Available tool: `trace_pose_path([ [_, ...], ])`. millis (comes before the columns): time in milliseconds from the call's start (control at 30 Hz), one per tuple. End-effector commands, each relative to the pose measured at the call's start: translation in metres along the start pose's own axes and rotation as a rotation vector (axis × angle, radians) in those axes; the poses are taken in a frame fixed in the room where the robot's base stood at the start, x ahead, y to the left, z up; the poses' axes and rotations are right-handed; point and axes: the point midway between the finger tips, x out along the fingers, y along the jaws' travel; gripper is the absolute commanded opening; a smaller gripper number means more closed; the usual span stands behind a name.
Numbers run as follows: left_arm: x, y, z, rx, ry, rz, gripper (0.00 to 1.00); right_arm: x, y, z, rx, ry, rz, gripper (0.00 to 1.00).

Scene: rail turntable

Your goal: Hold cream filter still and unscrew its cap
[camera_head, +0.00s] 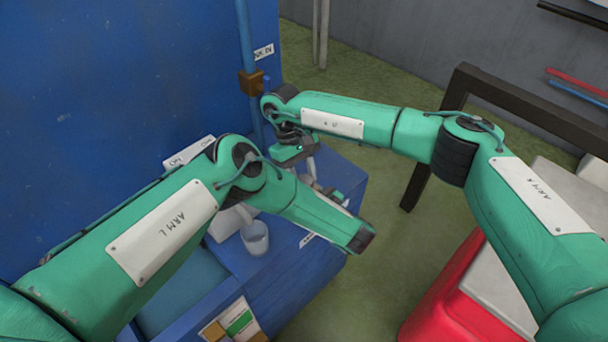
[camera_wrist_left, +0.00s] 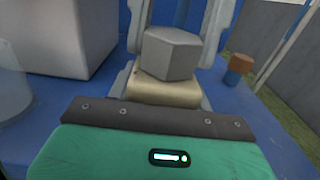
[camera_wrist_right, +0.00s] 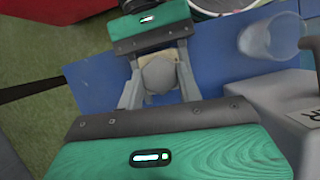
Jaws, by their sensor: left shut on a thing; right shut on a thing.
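The cream filter (camera_wrist_left: 165,92) is upright in the left wrist view, with its grey, many-sided cap (camera_wrist_left: 170,54) on top. My left gripper (camera_wrist_left: 163,82) is shut on the filter's body from the side. In the right wrist view the cap (camera_wrist_right: 158,76) lies between the fingers of my right gripper (camera_wrist_right: 159,84), which is shut on it. A little of the cream body (camera_wrist_right: 161,57) shows behind the cap. In the head view my arms hide most of the filter, so the cap's seating cannot be told.
A clear cup (camera_head: 255,237) stands on the blue bench (camera_head: 290,285), next to a pale box (camera_head: 226,222). A blue wall (camera_head: 110,80) and pipe (camera_head: 246,40) stand behind.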

Motion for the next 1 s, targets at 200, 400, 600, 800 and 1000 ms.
trace_pose_path([
  [200, -0.0007, -0.0002, 0.0006, -0.001, -0.001, 0.0, 0.1, 0.0011, 0.0003, -0.0006, -0.098, 0.002, 0.042, 0.12],
  [400, -0.0007, -0.0003, 0.0007, -0.001, -0.002, 0.0, 0.1, 0.0013, 0.0003, -0.0006, -0.096, 0.002, 0.041, 0.42],
  [600, -0.0003, -0.0002, 0.0006, -0.001, -0.001, 0.0, 0.1, 0.0009, -0.0002, -0.0004, -0.096, 0.001, 0.04, 0.61],
  [800, 0.0, -0.0001, 0.0005, -0.001, -0.001, 0.0, 0.1, 0.0006, -0.0004, -0.0003, -0.096, 0.001, 0.04, 0.65],
  [1000, 0.0001, -0.0001, 0.0005, 0.0, -0.001, 0.0, 0.1, 0.0002, -0.0006, -0.0001, -0.096, 0.001, 0.04, 0.65],
])
